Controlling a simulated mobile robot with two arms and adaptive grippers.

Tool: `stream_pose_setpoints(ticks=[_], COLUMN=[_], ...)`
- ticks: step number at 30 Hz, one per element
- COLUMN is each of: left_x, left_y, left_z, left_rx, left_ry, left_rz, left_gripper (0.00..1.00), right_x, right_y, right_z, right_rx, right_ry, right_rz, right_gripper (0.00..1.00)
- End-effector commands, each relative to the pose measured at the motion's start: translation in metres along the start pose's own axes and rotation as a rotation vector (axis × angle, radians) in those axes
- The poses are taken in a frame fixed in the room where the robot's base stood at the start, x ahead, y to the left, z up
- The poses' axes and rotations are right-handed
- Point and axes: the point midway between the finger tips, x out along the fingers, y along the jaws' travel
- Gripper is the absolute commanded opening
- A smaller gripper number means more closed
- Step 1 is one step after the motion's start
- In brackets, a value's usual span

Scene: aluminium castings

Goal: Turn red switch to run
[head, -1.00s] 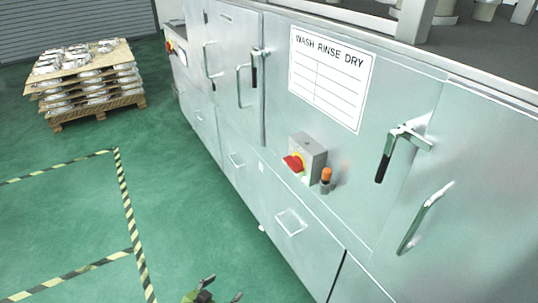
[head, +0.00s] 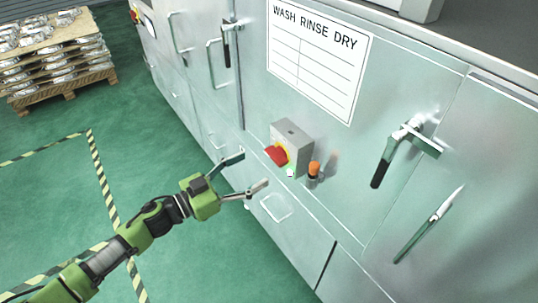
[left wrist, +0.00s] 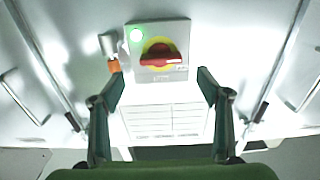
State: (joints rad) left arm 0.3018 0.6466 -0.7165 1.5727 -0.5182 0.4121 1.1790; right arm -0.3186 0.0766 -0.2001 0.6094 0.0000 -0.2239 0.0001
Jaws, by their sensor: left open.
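The red switch (head: 276,155) is a red rotary handle on a yellow disc, on the front of a grey box (head: 293,135) fixed to the metal cabinet. In the left wrist view the red handle (left wrist: 160,54) lies roughly crosswise, ahead of the gap between the fingers, and a green light (left wrist: 137,35) glows beside it. My left gripper (head: 256,171) is open and empty, a little below and to the left of the switch in the head view, apart from it. It also shows in the left wrist view (left wrist: 160,90) with fingers spread wide. My right gripper is out of view.
An orange-topped fitting (head: 314,170) sticks out just right of the switch box. Door handles (head: 397,152) and drawer pulls (head: 275,207) protrude from the cabinet. A pallet of castings (head: 55,60) stands at the far left. The green floor between is clear.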

Motion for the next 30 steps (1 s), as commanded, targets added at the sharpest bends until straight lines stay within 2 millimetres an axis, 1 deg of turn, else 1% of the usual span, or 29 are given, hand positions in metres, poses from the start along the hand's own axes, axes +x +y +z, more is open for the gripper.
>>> stream_pose_setpoints(ticks=[1,3,7,10,15,23,24,26,27,28,30], left_x=[0.013,0.027,0.049,0.061,0.071,0.072,0.071,0.071,0.071,0.071,0.071], left_y=[0.000,0.000,0.000,-0.001,0.000,0.000,0.000,-0.001,0.000,0.000,-0.001], left_z=[-0.004,-0.003,-0.002,-0.001,0.000,0.001,0.001,0.001,0.001,0.001,0.001], left_rx=[0.000,-0.001,-0.001,-0.001,0.000,0.001,0.001,0.001,0.000,0.000,0.000], left_ry=[0.003,0.002,0.002,0.001,0.000,-0.001,-0.001,-0.001,-0.001,-0.001,-0.001], left_rz=[-0.001,-0.001,-0.001,-0.002,-0.001,-0.002,-0.002,-0.002,-0.002,-0.002,-0.002], left_gripper=[0.69,0.69,0.69,0.69,0.69,0.69,0.64,0.49,0.38,0.31,0.31], right_x=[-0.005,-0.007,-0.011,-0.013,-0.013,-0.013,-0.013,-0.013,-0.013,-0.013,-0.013], right_y=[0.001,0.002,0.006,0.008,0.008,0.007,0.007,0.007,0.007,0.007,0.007], right_z=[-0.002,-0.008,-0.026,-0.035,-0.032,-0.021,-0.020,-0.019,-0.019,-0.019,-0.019], right_rx=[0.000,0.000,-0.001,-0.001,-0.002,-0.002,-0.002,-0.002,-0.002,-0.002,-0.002], right_ry=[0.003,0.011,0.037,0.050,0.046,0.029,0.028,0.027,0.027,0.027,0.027], right_rz=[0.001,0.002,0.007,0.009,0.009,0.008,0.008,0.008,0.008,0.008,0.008], right_gripper=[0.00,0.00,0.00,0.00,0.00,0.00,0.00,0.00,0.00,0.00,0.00])
